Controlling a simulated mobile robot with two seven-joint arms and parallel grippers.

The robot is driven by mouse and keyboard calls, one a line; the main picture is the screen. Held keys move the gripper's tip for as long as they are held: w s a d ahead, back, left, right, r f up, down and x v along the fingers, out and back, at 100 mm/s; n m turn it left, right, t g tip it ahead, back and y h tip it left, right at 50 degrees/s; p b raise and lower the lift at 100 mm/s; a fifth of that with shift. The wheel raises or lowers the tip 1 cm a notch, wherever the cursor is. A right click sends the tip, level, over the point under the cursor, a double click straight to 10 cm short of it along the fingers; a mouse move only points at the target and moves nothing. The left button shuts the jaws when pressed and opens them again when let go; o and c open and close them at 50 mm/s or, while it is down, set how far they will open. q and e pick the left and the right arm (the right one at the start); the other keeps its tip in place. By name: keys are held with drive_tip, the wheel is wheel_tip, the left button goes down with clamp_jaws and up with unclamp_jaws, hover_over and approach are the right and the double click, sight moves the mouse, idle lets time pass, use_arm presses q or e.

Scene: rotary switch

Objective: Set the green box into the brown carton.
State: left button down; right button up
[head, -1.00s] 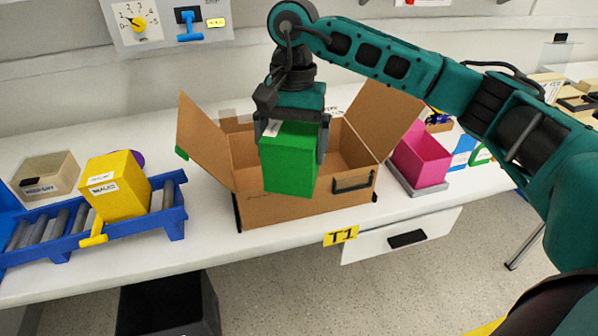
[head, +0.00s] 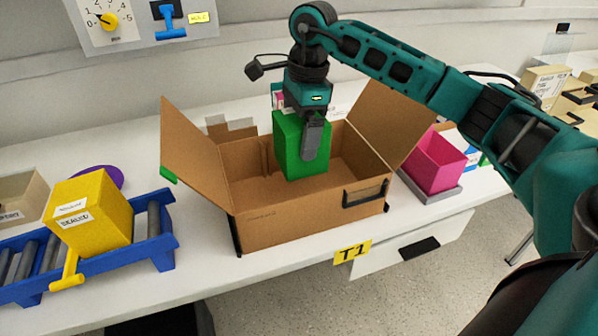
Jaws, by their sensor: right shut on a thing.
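The brown carton (head: 275,219) stands open on the white table, its side flaps spread outward. My right gripper (head: 310,142) is shut on the green box (head: 290,160), one dark finger showing on the box's near right face. The green box is upright, over the carton's opening near its back wall. Its lower part shows in front of the carton's inner back wall. I cannot tell whether it touches the carton floor. My left gripper is not in view.
A yellow box (head: 92,213) sits on a blue roller conveyor (head: 159,237) at the left. A pink bin (head: 436,162) stands close to the carton's right side. A panel with a dial (head: 108,20) is on the wall. Free table shows in front of the carton.

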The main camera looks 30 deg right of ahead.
sight(299, 170)
wheel_tip(299, 170, down, 9)
drive_tip(key=shift+f, duration=0.35)
drive_tip(key=shift+f+b, duration=0.1)
drive_tip(key=shift+b, duration=0.2)
drive_tip(key=o, duration=0.9)
drive_tip(key=shift+o, duration=0.3)
